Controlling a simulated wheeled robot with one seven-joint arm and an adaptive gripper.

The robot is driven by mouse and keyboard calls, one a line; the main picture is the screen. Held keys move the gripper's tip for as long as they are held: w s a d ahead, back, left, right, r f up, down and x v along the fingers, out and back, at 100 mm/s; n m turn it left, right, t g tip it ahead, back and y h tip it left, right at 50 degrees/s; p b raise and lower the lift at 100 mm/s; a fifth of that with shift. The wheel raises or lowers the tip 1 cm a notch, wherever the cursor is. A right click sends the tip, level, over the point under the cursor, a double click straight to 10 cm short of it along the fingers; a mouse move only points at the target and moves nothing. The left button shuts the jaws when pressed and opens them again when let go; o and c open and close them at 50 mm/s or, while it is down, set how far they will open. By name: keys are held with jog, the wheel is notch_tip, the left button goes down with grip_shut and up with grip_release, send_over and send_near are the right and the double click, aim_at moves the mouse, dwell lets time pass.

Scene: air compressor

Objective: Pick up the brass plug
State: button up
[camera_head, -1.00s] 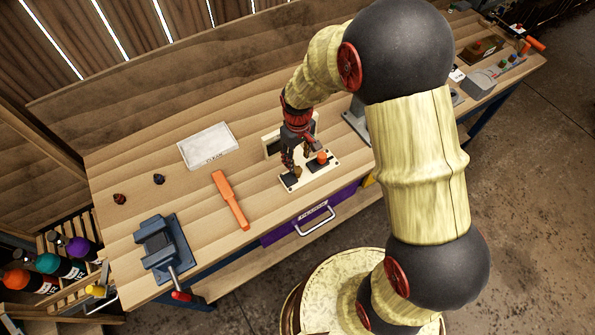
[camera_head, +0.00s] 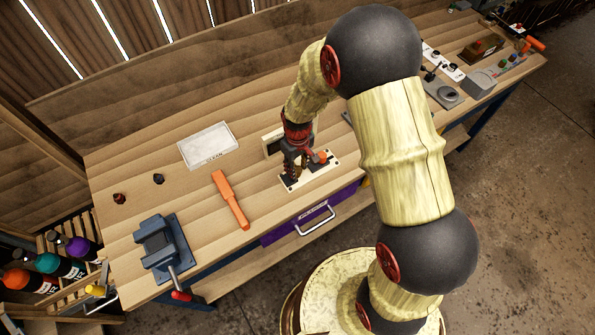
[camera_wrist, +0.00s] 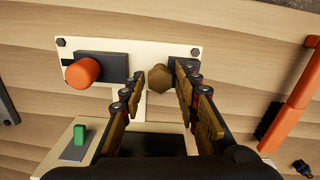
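The brass plug (camera_wrist: 158,77) is a hexagonal brass-coloured head on a pale plate (camera_wrist: 150,45) with dark screws in its corners. In the wrist view it lies just past the fingertips, between their lines and nearer the right finger; I cannot tell whether they touch. My gripper (camera_wrist: 160,84) is open, with nothing held between its brown-padded fingers. In the head view my gripper (camera_head: 292,172) is low over the same plate (camera_head: 322,170) and hides the plug.
An orange knob (camera_wrist: 83,72) on a dark block stands left of the plug. A panel with a green switch (camera_wrist: 79,134) is close by. An orange-handled brush (camera_wrist: 292,105) lies to the right.

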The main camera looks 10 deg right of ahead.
grip_shut()
jog(key=shift+r, duration=0.1)
dwell(0.4)
